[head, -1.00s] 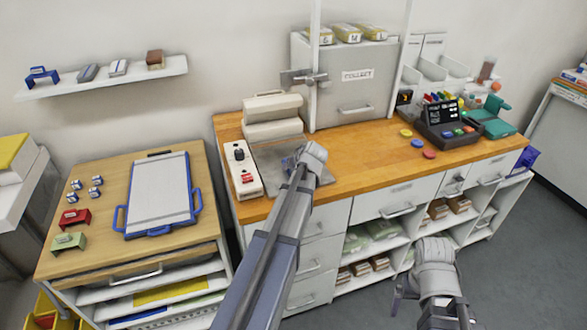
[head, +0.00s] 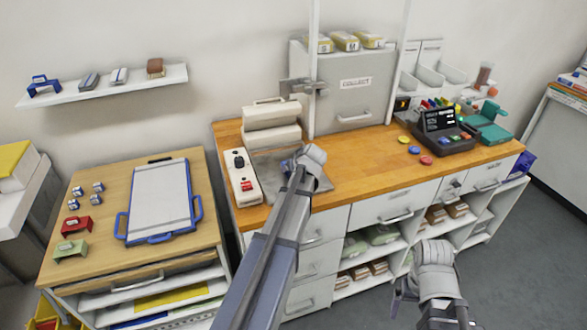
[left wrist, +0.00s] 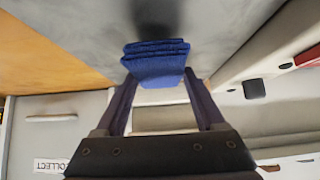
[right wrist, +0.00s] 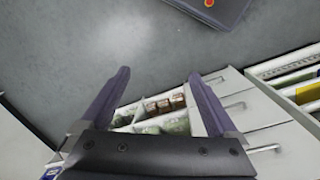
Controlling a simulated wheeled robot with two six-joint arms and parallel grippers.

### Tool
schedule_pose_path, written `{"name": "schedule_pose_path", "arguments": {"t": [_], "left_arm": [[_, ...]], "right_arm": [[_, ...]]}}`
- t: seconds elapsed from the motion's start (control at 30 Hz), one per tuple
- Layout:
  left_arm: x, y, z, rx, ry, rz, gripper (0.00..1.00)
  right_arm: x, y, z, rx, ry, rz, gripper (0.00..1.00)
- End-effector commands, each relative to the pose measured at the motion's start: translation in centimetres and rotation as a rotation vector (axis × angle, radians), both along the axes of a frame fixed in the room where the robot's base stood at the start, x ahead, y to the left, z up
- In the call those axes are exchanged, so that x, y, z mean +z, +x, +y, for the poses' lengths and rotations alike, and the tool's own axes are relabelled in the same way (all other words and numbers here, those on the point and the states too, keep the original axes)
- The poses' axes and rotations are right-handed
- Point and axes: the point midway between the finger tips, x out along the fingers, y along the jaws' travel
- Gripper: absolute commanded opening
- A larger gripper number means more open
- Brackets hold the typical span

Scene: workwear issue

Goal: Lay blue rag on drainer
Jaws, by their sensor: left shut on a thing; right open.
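The blue rag (left wrist: 155,62) is a folded, layered pad between the fingers of my left gripper (left wrist: 160,82), which is shut on it. In the left wrist view it is above a flat grey plate (left wrist: 85,35), with a dark shadow beside it. Whether it touches the plate cannot be told. In the head view my left gripper (head: 291,166) is over the grey plate (head: 265,163) on the wooden counter and mostly hides the rag. I see nothing clearly marked as a drainer; this plate may be it. My right gripper (right wrist: 158,78) is open and empty, low in front of the cabinet.
A white control box (head: 243,177) and a pale padded unit (head: 272,125) border the plate. A grey collect cabinet (head: 345,85) stands behind. Colored discs (head: 414,149) and a dark terminal (head: 440,130) are to the right. The counter between is clear.

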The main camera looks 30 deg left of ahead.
Motion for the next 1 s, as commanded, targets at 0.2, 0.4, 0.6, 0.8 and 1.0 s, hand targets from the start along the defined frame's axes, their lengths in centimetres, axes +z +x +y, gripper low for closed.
{"name": "schedule_pose_path", "arguments": {"t": [0.2,0.4,0.6,0.8,1.0], "left_arm": [[4.1,0.0,0.0,0.0,0.0,0.0,0.07],[6.9,0.0,0.0,0.0,0.0,0.0,0.07],[7.8,0.0,0.0,0.0,0.0,0.0,0.07],[7.7,0.0,0.0,0.0,0.0,0.0,0.07],[7.7,0.0,0.0,0.0,0.0,0.0,0.07]], "right_arm": [[4.1,0.0,0.0,0.0,0.0,0.0,0.95],[6.9,0.0,0.0,0.0,0.0,0.0,0.95],[7.8,0.0,0.0,0.0,0.0,0.0,0.95],[7.7,0.0,0.0,0.0,0.0,0.0,0.95],[7.7,0.0,0.0,0.0,0.0,0.0,0.77]]}}
